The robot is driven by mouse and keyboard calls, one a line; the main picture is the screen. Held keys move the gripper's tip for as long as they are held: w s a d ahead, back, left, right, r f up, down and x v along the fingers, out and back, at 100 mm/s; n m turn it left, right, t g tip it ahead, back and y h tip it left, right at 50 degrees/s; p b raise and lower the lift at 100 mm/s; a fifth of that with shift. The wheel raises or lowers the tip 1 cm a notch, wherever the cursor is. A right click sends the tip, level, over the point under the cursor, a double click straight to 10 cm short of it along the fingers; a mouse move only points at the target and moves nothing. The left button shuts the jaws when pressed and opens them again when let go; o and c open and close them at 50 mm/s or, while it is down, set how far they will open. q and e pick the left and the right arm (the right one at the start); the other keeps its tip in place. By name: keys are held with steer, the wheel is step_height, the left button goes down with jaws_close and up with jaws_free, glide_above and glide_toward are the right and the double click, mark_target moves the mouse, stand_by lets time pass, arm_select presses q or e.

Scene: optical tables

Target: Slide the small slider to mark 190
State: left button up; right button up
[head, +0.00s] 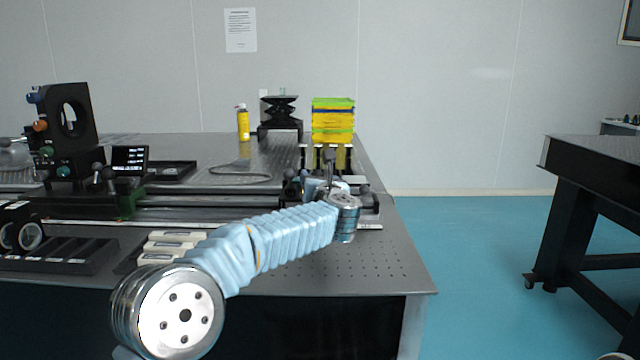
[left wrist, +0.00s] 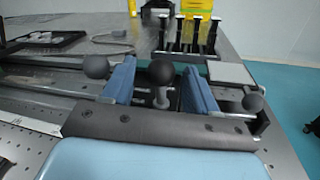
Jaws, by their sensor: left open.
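My left gripper (head: 318,188) is at the right end of the long rail (head: 215,203) on the optical table. In the left wrist view my left gripper (left wrist: 160,78) is open, with one blue finger on each side of a dark ball knob on a metal stem (left wrist: 161,75). The knob looks like part of the small slider; the slider's body is mostly hidden by the gripper. I cannot tell whether the fingers touch it. A pale scale strip (left wrist: 30,122) runs along the rail's near side; its numbers are too small to read. My right gripper is not in view.
Other dark ball knobs stand left (left wrist: 95,67) and right (left wrist: 253,102) of the fingers. Several upright posts (left wrist: 190,35) stand behind. A black optical mount (head: 70,135) and a small display (head: 130,158) are on the left. The table's near right corner (head: 385,265) is bare.

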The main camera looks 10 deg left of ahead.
arm_select(q)
steer(key=b+v, duration=0.3)
steer(key=v, duration=1)
steer(key=shift+s+d+b, duration=0.15)
steer(key=shift+s+b, duration=0.15)
steer(key=shift+s, duration=0.05)
